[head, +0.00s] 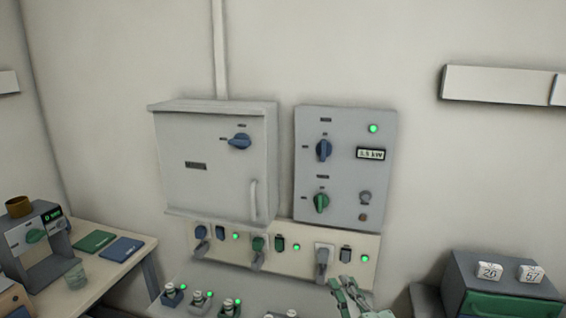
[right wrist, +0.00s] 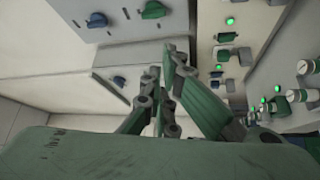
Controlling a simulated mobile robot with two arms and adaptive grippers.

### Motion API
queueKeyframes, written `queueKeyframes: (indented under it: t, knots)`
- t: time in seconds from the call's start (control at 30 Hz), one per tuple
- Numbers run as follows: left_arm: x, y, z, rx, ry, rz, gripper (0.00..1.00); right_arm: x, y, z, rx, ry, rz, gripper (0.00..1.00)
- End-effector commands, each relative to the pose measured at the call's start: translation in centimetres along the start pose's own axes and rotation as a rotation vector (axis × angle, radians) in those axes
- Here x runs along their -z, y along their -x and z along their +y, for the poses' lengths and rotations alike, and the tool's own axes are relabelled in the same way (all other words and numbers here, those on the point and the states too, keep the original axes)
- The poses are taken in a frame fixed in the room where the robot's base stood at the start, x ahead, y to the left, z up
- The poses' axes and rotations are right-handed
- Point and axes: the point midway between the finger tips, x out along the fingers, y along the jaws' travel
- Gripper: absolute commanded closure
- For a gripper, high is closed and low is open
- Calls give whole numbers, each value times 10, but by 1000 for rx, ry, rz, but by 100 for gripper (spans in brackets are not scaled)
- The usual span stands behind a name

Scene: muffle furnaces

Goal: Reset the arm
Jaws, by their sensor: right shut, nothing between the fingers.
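My right gripper (head: 341,284) is at the lower edge of the head view, in front of the lower right end of the socket strip. It is green and grey, shut, and holds nothing. In the right wrist view its fingers (right wrist: 162,62) are close together, with the wall panels beyond them. I cannot tell whether it touches anything. My left gripper is not in view.
A grey cabinet (head: 216,175) and a control panel (head: 338,207) hang on the wall above the socket strip (head: 300,239). Small devices with green lights stand below. A drawer box (head: 500,283) is at right, a desk (head: 137,250) at left.

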Motion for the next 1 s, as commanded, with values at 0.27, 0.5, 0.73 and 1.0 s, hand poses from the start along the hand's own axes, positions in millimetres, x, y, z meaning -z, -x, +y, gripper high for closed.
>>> queueKeyframes:
  t: [0.27,0.5,0.73,1.0]
  knots:
    - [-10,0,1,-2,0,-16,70,6,88,-83,385,-408,-229,100]
    - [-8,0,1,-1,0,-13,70,8,220,-130,680,-788,-652,100]
    - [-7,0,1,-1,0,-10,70,13,305,-135,776,-960,-955,100]
    - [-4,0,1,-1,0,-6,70,21,380,-126,813,-1076,-1241,100]
